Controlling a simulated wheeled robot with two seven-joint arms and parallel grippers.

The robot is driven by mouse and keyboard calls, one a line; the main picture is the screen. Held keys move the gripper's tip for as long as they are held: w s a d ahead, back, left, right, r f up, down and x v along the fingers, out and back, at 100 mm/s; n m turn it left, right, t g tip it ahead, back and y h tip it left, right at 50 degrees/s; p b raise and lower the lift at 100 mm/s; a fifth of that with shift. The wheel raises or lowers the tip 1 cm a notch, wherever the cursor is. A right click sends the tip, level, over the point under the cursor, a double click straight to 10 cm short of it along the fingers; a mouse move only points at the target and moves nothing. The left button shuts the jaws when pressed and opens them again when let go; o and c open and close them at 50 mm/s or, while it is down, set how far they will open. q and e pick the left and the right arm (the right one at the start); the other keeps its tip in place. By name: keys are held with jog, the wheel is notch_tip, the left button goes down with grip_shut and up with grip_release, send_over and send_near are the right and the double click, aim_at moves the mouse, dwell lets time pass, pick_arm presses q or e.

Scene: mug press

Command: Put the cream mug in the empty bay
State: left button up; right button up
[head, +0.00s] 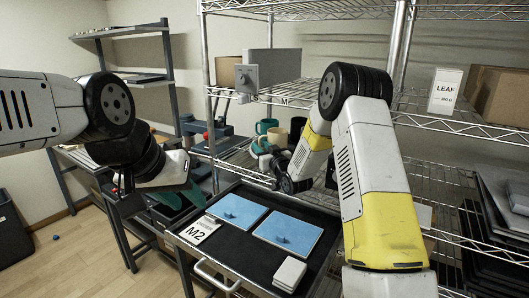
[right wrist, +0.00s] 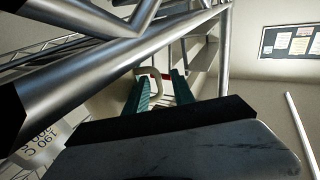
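The cream mug (head: 279,136) stands among other mugs on the wire rack behind the tray in the head view. In the right wrist view, a curved cream piece (right wrist: 153,74), apparently its handle, shows between the tips of two teal fingers. My right gripper (right wrist: 160,90) is open around or just short of that piece; contact cannot be told. In the head view its fingers are mostly hidden by my wrist and the mugs. My left gripper (head: 160,198) hangs at the left, away from the mugs; its finger gap is unclear. I cannot make out which place is the empty bay.
A teal mug (head: 265,126) and a dark mug (head: 298,127) stand close to the cream one. A rack post (head: 207,75) stands left of the mugs.

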jog(key=v, duration=1.1)
jog(key=shift+s, duration=0.25)
jog(key=s+d+r+m+g+h, duration=0.2)
jog(key=s+d+r+g+h, duration=0.2)
jog(key=s+d+r+h, duration=0.35)
jog(key=s+d+r+m+g+y, duration=0.1)
jog(key=s+g, duration=0.5)
jog(key=s, duration=2.1)
jog(key=shift+s+d+r+m+g+y, duration=0.3)
jog(key=shift+s+r+m+g+y, duration=0.15)
jog(key=shift+m, duration=0.25)
jog(key=shift+d, duration=0.1)
